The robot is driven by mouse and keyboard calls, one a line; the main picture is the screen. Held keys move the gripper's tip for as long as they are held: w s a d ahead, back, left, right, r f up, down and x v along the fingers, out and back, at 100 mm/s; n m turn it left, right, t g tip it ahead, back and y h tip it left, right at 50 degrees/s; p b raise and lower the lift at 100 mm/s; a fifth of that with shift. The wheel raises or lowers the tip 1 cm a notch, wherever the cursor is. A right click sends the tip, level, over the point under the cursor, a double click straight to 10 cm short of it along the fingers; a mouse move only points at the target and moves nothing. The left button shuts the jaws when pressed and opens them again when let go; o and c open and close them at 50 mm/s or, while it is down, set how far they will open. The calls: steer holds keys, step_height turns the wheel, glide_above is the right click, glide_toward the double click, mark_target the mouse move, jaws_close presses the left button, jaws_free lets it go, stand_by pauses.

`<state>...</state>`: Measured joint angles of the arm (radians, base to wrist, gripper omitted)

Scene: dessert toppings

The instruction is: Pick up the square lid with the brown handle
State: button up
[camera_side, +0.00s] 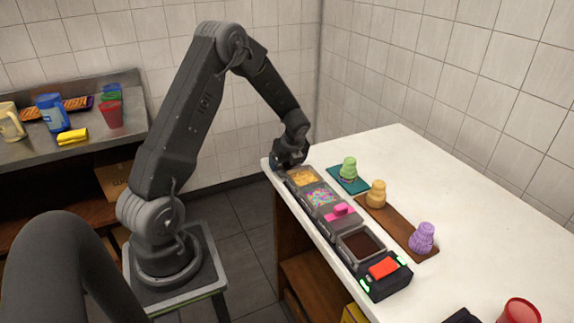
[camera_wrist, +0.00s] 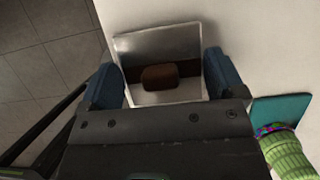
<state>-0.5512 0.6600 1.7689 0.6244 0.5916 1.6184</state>
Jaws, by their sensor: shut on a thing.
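In the wrist view, the square lid (camera_wrist: 162,40) is a pale, shiny metallic plate with a dark brown band and a brown rounded handle (camera_wrist: 160,77) at its middle. The blue fingers of my gripper (camera_wrist: 160,68) stand at its left and right sides, and the gripper is shut on the lid. In the side view, my gripper (camera_side: 289,161) is low at the far left corner of the white table, just beyond the topping containers. The lid cannot be made out there. The wrist view does not show whether it touches the table.
A container row holds yellow topping (camera_side: 303,176), colored sprinkles (camera_side: 320,195), a pink-handled lid (camera_side: 340,212) and dark topping (camera_side: 361,244). A black box with a red top (camera_side: 384,268) ends it. Green, tan and purple stacks stand right of it.

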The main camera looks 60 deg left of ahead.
steer(key=shift+r, duration=0.15)
step_height(320, 180, up, 4)
steer(key=shift+r, duration=0.1)
steer(key=s+a+r, duration=0.5)
steer(key=s+r, duration=0.1)
steer(key=s, duration=0.4)
steer(key=w+d, duration=0.4)
steer(key=d, duration=0.7)
steer(key=w+d, duration=0.4)
steer(key=d, duration=0.6)
steer(key=w+d, duration=0.4)
steer(key=d, duration=0.7)
steer(key=shift+w+d+r, duration=0.2)
steer(key=shift+d, duration=0.1)
steer(key=s+d, duration=0.2)
steer(key=d, duration=0.8)
steer(key=shift+a+f, duration=0.15)
steer(key=shift+f, duration=1.25)
steer(key=shift+a+f, duration=0.15)
steer(key=shift+f, duration=1.25)
